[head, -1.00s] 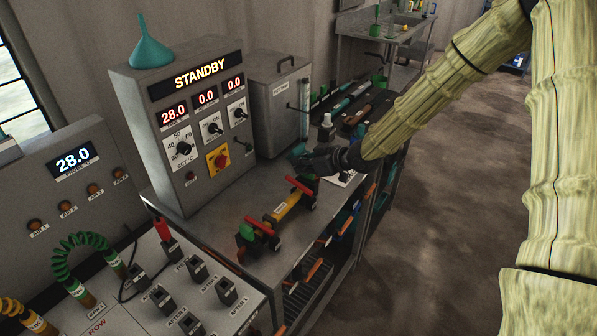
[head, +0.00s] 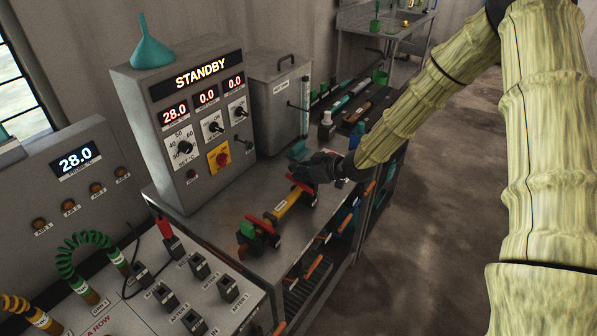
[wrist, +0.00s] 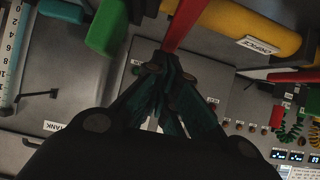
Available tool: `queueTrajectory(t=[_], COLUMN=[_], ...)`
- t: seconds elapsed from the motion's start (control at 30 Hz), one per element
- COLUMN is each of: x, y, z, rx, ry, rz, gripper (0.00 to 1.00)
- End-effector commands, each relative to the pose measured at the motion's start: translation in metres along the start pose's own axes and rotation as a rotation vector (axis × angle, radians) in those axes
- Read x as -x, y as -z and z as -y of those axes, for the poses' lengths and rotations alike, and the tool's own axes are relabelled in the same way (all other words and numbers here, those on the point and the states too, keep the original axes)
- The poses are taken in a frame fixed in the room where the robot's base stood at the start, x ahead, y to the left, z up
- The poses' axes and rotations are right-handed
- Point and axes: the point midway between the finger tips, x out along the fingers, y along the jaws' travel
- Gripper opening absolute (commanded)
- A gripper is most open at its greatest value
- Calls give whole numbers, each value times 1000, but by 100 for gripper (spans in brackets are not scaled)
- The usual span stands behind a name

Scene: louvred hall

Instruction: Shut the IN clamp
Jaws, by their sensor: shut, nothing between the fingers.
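A yellow tube (head: 287,207) with a white label lies on the metal bench between two dark clamps. The far clamp has a red lever (head: 300,185); the near clamp has another red lever (head: 263,228) beside a green part. I cannot read which clamp is marked IN. My gripper (head: 312,172) is shut and empty, low over the bench at the far clamp. In the wrist view, the closed fingertips (wrist: 172,65) are at the lower end of a red lever (wrist: 183,25), and the yellow tube (wrist: 250,28) is to its right. I cannot tell whether they touch.
The grey control cabinet (head: 190,130) reading STANDBY stands behind left, with a teal funnel (head: 152,45) on top. A grey tank (head: 275,105) stands behind the gripper. A switch panel (head: 130,310) is at the front left.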

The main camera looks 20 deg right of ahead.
Motion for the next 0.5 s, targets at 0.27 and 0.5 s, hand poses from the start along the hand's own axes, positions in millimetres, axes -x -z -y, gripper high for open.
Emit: queueTrajectory(t=[0.27,0.5], x=[-17,-26], y=[-5,-4], z=[0,0], rx=[1,0], ry=[0,0], rz=[0,0], gripper=[0,0])
